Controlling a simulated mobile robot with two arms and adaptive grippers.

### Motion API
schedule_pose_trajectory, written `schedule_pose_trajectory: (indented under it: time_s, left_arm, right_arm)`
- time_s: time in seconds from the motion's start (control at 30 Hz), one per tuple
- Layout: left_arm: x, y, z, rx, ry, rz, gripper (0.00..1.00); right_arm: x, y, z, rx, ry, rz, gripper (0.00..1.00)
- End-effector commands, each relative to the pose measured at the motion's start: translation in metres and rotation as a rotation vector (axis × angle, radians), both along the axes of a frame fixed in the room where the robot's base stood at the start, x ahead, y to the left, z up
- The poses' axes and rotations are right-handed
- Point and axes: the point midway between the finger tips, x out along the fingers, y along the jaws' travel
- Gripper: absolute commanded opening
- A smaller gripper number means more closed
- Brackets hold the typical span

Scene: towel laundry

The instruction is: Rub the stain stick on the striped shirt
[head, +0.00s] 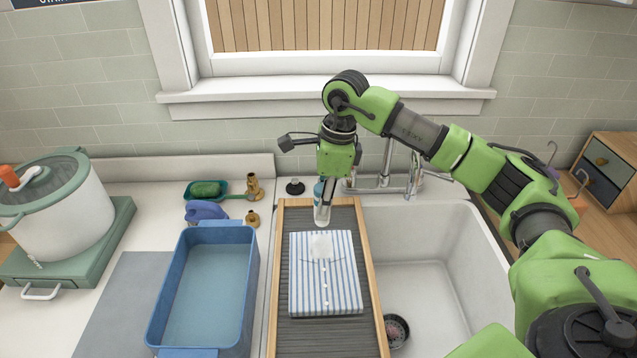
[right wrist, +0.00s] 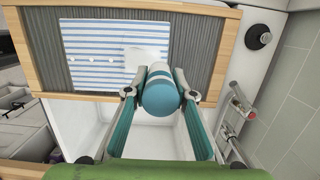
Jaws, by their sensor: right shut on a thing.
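The striped shirt (head: 326,285), blue and white, lies folded flat on a dark ribbed board with a wooden frame (head: 375,318). A whitish patch (head: 320,246) shows near its far edge. My right gripper (head: 325,200) is above the board's far end, pointing down, shut on the stain stick (head: 322,216). In the right wrist view the stick (right wrist: 160,97) shows a teal rounded end and white bands between the fingers. The shirt (right wrist: 105,50) shows beyond it. I cannot tell whether the stick touches anything. My left gripper is out of view.
A blue basin (head: 205,290) stands left of the board, and the white sink (head: 440,260) with a faucet (head: 385,180) lies right. A large pot (head: 60,220) is far left.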

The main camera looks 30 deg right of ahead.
Motion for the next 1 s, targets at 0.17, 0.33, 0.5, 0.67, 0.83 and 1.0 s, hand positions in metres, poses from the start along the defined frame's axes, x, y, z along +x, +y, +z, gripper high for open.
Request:
schedule_pose_trajectory:
  time_s: [0.17,0.33,0.5,0.67,0.83,1.0]
  left_arm:
    - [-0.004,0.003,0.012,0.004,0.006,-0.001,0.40]
    - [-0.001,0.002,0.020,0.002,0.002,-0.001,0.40]
    - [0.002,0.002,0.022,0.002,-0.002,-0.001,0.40]
    - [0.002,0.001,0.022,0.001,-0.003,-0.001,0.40]
    - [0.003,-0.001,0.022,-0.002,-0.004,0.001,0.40]
    - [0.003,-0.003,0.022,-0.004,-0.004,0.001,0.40]
  right_arm:
    - [-0.002,-0.002,0.020,0.000,0.000,-0.003,0.03]
    - [-0.003,-0.003,0.033,0.001,0.000,-0.004,0.03]
    - [-0.003,-0.003,0.037,0.001,0.000,-0.005,0.03]
    - [-0.003,-0.004,0.037,0.000,0.001,-0.005,0.03]
    - [-0.003,-0.004,0.037,0.000,0.001,-0.005,0.03]
    - [-0.004,-0.003,0.036,0.001,0.001,-0.001,0.03]
